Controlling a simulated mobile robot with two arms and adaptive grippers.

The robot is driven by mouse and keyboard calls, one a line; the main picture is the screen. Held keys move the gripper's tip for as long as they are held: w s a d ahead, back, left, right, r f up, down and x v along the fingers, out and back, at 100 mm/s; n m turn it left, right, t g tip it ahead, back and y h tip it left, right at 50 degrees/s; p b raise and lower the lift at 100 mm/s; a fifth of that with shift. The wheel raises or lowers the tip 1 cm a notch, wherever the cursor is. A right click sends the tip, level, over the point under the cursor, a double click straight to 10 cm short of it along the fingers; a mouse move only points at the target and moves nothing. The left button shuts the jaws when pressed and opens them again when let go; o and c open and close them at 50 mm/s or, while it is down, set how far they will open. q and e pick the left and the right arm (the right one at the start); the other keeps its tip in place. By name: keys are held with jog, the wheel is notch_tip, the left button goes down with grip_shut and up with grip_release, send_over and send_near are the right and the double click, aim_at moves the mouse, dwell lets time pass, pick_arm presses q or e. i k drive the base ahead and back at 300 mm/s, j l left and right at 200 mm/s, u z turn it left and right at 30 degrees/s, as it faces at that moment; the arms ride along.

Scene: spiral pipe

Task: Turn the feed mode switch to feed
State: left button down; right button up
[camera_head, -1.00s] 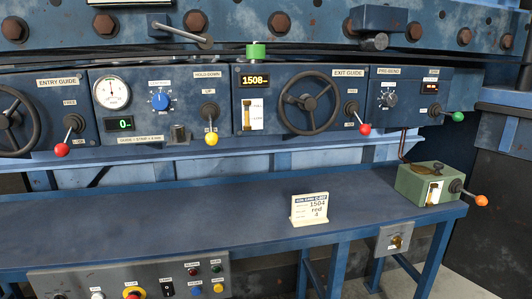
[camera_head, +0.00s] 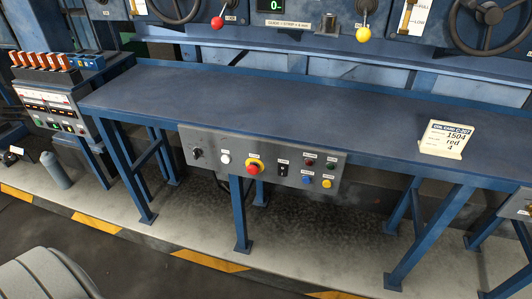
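A grey control panel (camera_head: 265,146) hangs under the front edge of the blue bench. It carries a black knob (camera_head: 197,153) at its left end, a white button (camera_head: 225,159), a red stop button (camera_head: 252,168) on a yellow ring, and a black switch (camera_head: 283,169). Several small coloured buttons or lamps sit at its right. The labels are too small to read, so I cannot tell which control is the feed mode switch or how it is set. Neither of my grippers is in view.
The blue bench top (camera_head: 270,100) is mostly clear, with a white card (camera_head: 445,139) at its right. A red-knobbed lever (camera_head: 217,22) and a yellow-knobbed lever (camera_head: 363,34) are above. A grey cabinet (camera_head: 60,100) stands left beside a grey cylinder (camera_head: 56,170). Blue legs stand below.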

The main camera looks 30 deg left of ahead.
aim_at(197, 152)
jog(key=u, duration=1.45)
